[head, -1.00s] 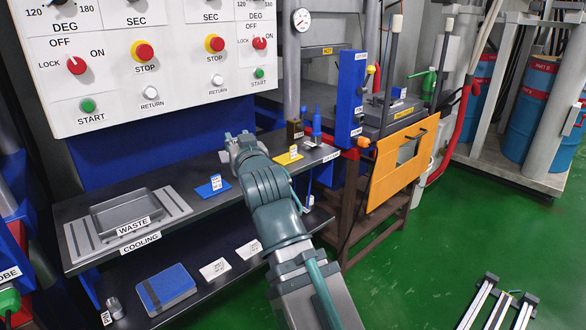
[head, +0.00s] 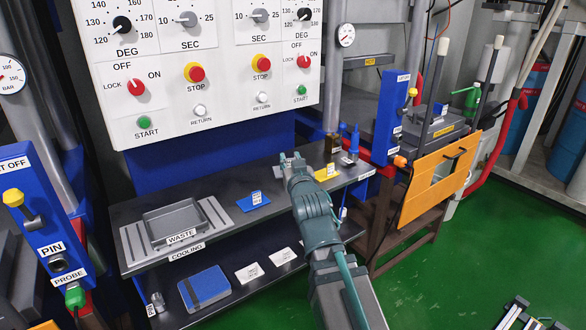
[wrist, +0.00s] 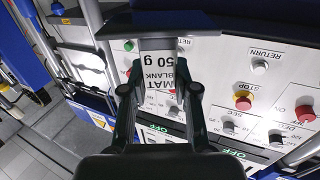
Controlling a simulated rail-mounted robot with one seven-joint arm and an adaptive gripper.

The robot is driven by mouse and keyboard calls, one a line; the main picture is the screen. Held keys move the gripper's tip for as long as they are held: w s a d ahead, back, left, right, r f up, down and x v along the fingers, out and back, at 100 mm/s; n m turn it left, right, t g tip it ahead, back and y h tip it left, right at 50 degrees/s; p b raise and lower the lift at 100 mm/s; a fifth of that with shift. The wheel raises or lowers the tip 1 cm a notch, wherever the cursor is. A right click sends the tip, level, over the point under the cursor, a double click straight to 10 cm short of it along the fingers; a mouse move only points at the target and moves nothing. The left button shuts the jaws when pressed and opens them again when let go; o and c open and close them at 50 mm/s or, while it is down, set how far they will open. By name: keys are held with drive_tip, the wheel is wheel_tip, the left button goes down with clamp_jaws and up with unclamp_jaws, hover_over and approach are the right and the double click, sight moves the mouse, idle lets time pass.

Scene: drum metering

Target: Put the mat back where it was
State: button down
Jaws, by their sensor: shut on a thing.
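My gripper (head: 291,160) is over the back of the upper shelf, between a blue mat (head: 253,201) and a yellow mat (head: 327,174), each with a white tag. In the wrist view my gripper (wrist: 160,90) is shut on a white tag reading "MAT BLANK 50 g" (wrist: 160,68). A dark, flat mat (wrist: 165,22) shows at the tag's far end, across the top of that view. In the head view I cannot make out the held mat behind my gripper.
A grey waste tray (head: 178,222) stands on the cooling rack (head: 217,211) at the shelf's left. The control panel (head: 200,60) hangs above. A blue pad (head: 205,288) and white cards lie below.

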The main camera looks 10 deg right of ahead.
drive_tip(key=shift+w+d+p, duration=0.2)
drive_tip(key=shift+w+p, duration=0.55)
drive_tip(key=shift+p, duration=2.55)
drive_tip(key=w+f, duration=0.1)
drive_tip(key=f, duration=0.1)
drive_tip(key=w+d+f, duration=0.1)
drive_tip(key=w+f, duration=0.1)
drive_tip(key=shift+w+f, duration=0.2)
drive_tip(key=shift+f, duration=0.2)
drive_tip(key=shift+w+d+f+p, duration=0.2)
drive_tip(key=shift+w+f+p, duration=0.55)
drive_tip(key=shift+f+p, duration=0.3)
drive_tip(key=shift+s+f, duration=0.1)
drive_tip(key=shift+f, duration=1.35)
drive_tip(key=shift+f, duration=0.2)
drive_tip(key=c, duration=0.9)
unclamp_jaws()
drive_tip(key=shift+r, duration=0.1)
